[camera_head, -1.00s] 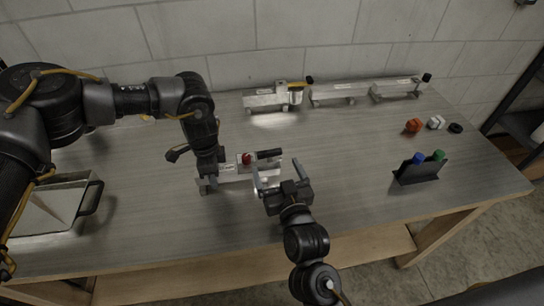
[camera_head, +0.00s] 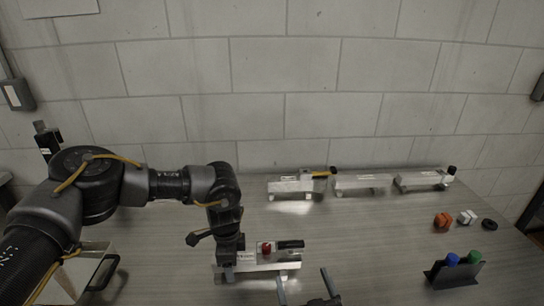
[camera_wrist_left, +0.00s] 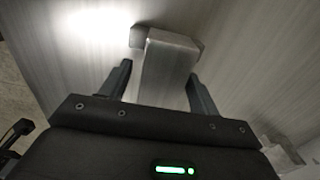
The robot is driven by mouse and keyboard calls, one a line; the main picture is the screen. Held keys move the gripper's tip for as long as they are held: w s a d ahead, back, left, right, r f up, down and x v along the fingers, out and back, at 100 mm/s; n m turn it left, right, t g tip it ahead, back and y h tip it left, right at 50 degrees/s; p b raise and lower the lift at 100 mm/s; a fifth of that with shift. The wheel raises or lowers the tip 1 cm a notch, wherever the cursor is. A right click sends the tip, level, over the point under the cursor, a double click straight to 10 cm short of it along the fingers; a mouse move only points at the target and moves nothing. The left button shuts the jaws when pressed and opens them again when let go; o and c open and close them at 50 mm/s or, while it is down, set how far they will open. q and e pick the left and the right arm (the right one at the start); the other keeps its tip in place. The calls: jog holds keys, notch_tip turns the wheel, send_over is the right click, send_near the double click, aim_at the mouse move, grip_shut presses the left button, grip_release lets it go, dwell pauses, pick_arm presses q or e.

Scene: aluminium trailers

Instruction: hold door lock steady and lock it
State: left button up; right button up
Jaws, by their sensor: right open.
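The door lock (camera_head: 262,266) is a pale aluminium block with a red knob (camera_head: 266,248) and a black handle (camera_head: 291,244). It lies on the table at the lower middle of the head view. My left gripper (camera_head: 229,268) points down at the lock's left end. In the left wrist view, its fingers (camera_wrist_left: 160,85) straddle an aluminium bar (camera_wrist_left: 168,65). A gap shows beside the left finger; contact at the right finger is unclear. My right gripper (camera_head: 307,288) is open and empty, just in front of the lock's right end. Its lower part is cut off.
More aluminium fixtures (camera_head: 365,181) stand along the wall behind. Orange, white and black small parts (camera_head: 443,221) lie at right. A dark holder (camera_head: 454,276) carries blue and green items. A metal bin (camera_head: 92,272) is at left. The table centre is clear.

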pick_arm(q)
jog(key=shift+r, duration=0.15)
notch_tip(320, 180, up, 12)
jog(key=shift+f, duration=0.15)
dwell(0.3)
